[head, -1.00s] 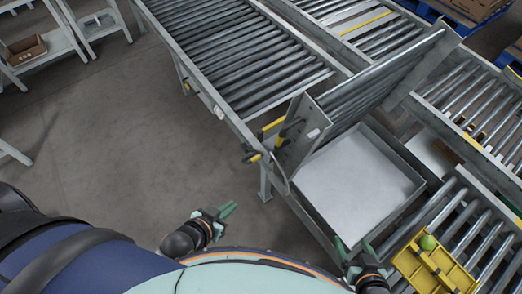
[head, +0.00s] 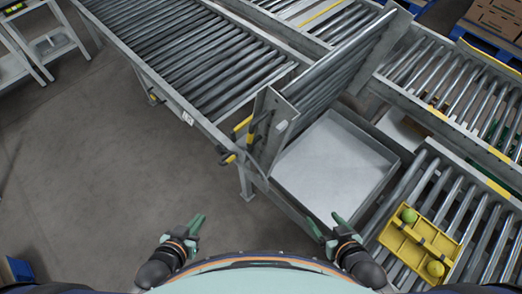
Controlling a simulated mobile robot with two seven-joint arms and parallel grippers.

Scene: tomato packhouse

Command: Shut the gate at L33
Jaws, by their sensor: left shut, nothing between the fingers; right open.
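The gate (head: 318,82) is a hinged section of roller conveyor, standing raised and tilted up over a gap in the conveyor line. A grey metal tray-like bay (head: 330,160) lies open below it. Yellow-and-black handles (head: 240,140) sit at the gate's near left side. I cannot read an L33 label; a small white tag (head: 187,118) is on the left conveyor's side. My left gripper (head: 198,222) is shut and empty, over the floor in front of the conveyor. My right gripper (head: 328,226) is open and empty, near the bay's front edge. Neither touches the gate.
A roller conveyor (head: 190,60) runs to the left of the gate, and another (head: 450,90) runs behind right. A yellow tray (head: 418,240) with green tomatoes (head: 408,215) sits on the right rollers. Shelving (head: 40,45) stands far left. The floor at left is clear.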

